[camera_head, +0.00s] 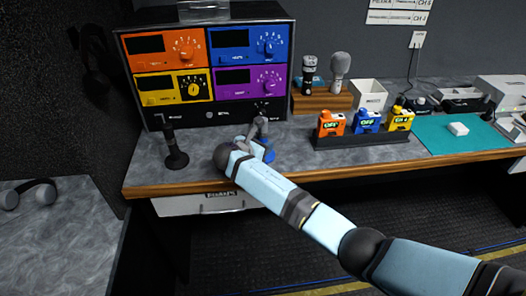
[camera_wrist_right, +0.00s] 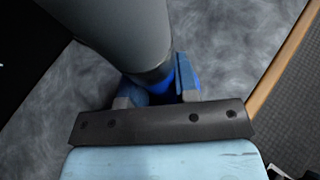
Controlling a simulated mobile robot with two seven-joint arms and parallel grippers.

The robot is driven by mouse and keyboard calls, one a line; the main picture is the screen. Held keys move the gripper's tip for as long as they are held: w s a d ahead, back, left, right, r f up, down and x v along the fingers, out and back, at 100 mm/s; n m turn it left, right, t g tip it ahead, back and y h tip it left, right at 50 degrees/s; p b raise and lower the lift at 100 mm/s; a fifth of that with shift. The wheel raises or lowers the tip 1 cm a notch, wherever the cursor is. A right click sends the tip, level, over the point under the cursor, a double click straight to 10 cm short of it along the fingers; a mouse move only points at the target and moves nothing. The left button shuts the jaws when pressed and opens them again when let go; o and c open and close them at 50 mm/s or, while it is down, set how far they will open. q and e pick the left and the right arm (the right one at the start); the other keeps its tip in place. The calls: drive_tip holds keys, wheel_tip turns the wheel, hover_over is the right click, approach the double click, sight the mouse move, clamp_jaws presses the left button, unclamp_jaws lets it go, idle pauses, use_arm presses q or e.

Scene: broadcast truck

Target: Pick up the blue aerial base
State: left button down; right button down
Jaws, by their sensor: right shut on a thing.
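The blue aerial base (camera_head: 270,155) is on the grey counter in front of the rack unit, partly hidden by my right arm. A grey aerial (camera_head: 261,126) rises from it. In the wrist view the grey shaft (camera_wrist_right: 125,30) crosses the top, with the blue base (camera_wrist_right: 152,86) below it, between the fingers. My right gripper (camera_wrist_right: 155,92) is shut on the blue aerial base. In the head view my right gripper (camera_head: 258,150) is at the counter's front part. I cannot tell whether the base touches the counter. My left gripper is not in view.
A rack unit (camera_head: 205,118) with orange, blue, yellow and purple panels stands behind. A black aerial (camera_head: 175,152) stands left of my gripper. To the right are a black holder (camera_head: 365,139) with orange, blue and yellow packs, microphones on a wooden block (camera_head: 322,101), and a teal mat (camera_head: 455,137).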

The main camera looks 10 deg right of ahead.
drive_tip(key=shift+r, duration=0.15)
drive_tip(key=shift+r, duration=0.6)
wheel_tip(320, 180, up, 18)
drive_tip(key=shift+r+p, duration=0.2)
drive_tip(key=shift+p, duration=0.7)
drive_tip(key=shift+r, duration=0.1)
